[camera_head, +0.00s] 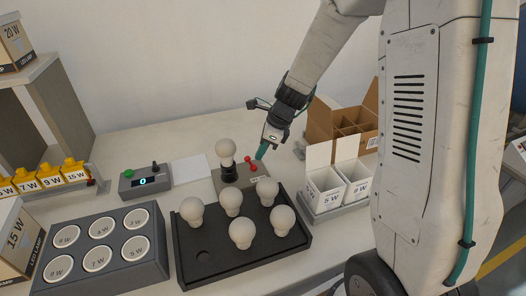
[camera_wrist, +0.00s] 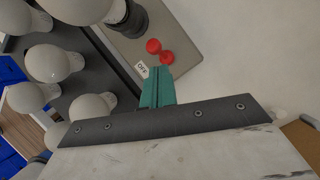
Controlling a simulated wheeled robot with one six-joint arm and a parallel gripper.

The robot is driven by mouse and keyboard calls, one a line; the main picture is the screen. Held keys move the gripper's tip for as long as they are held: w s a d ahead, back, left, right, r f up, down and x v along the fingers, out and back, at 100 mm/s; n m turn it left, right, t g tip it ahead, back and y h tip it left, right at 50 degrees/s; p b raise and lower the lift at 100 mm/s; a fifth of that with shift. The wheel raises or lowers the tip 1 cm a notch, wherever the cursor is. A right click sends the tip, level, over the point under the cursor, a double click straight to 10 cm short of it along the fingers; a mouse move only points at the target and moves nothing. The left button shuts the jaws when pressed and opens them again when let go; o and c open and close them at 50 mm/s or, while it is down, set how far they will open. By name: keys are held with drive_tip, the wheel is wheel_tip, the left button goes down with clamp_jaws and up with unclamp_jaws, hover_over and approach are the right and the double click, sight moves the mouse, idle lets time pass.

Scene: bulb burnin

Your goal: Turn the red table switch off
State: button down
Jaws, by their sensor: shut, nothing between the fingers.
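The red table switch (camera_head: 251,163) sits on a grey plate (camera_head: 230,183) beside a black socket holding a white bulb (camera_head: 226,151). In the wrist view the red switch (camera_wrist: 160,50) shows as two red knobs, with an "OFF" label (camera_wrist: 142,70) near it. My gripper (camera_head: 260,156) has its teal fingers closed together, with nothing between them. The fingertips (camera_wrist: 156,72) are close to the switch, on its right in the head view. I cannot tell whether they touch it.
A black tray (camera_head: 190,268) with several white bulbs lies in front. White boxes (camera_head: 325,190) and a brown divided carton (camera_head: 320,118) stand right. A grey control box (camera_head: 130,190) and white paper (camera_head: 192,172) lie left. A grey holder (camera_head: 160,270) with round wattage slots stands front left.

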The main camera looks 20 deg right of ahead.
drive_tip(key=shift+r, duration=0.15)
drive_tip(key=shift+r, duration=0.7)
wheel_tip(320, 180, up, 10)
drive_tip(key=s+a, duration=0.1)
drive_tip(key=a, duration=0.1)
drive_tip(key=shift+s+f, duration=0.1)
drive_tip(key=shift+f, duration=0.05)
idle(0.5)
